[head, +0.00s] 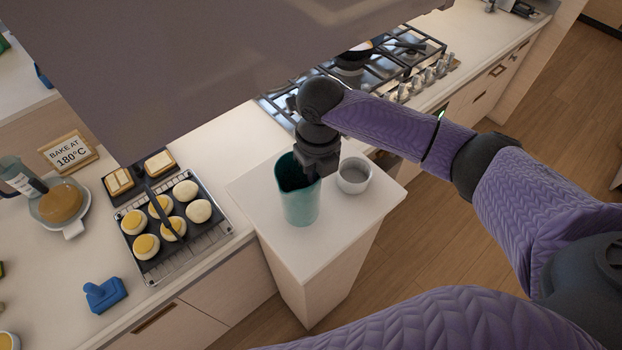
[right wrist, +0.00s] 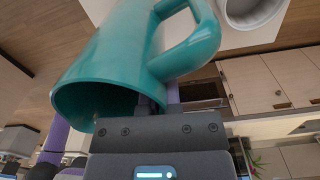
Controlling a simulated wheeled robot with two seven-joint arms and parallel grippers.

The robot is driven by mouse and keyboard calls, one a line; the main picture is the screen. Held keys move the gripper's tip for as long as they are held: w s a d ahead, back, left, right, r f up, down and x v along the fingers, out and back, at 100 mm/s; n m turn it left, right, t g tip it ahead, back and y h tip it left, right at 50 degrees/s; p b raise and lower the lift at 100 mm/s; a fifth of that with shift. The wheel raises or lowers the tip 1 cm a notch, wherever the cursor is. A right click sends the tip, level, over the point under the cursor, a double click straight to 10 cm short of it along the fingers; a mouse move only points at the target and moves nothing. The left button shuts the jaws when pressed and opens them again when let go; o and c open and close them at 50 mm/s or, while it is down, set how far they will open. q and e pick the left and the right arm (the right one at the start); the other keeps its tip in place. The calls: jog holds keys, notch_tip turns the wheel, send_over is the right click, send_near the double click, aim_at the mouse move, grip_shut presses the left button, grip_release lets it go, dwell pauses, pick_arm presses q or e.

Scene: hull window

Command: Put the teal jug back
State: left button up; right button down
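The teal jug (head: 299,204) is upright on the white-topped pedestal, open end up. It fills the upper left of the right wrist view (right wrist: 125,55), with its handle and open mouth showing. My right gripper (head: 314,174) points down at the jug's right rim. In the right wrist view a dark finger (right wrist: 147,105) reaches into the mouth close to the wall on the handle side. The other finger is hidden, so I cannot tell whether they are clamped on the wall. My left gripper is not in view.
A white bowl (head: 354,176) stands on the pedestal (head: 325,238) close right of the jug. A tray of buns (head: 163,228), a sign (head: 71,153) and a blue object (head: 105,294) are on the counter at left. The gas hob (head: 399,63) is behind. A large grey panel (head: 190,65) hangs over the counter.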

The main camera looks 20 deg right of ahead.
jog(key=f, duration=0.2)
jog(key=shift+w+f, duration=0.35)
jog(key=shift+f, duration=0.05)
jog(key=shift+s, duration=0.1)
jog(key=shift+f, duration=0.2)
jog(key=c, duration=0.8)
grip_release()
jog(key=shift+c, duration=0.2)
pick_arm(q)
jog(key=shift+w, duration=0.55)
pick_arm(e)
jog(key=shift+r, duration=0.1)
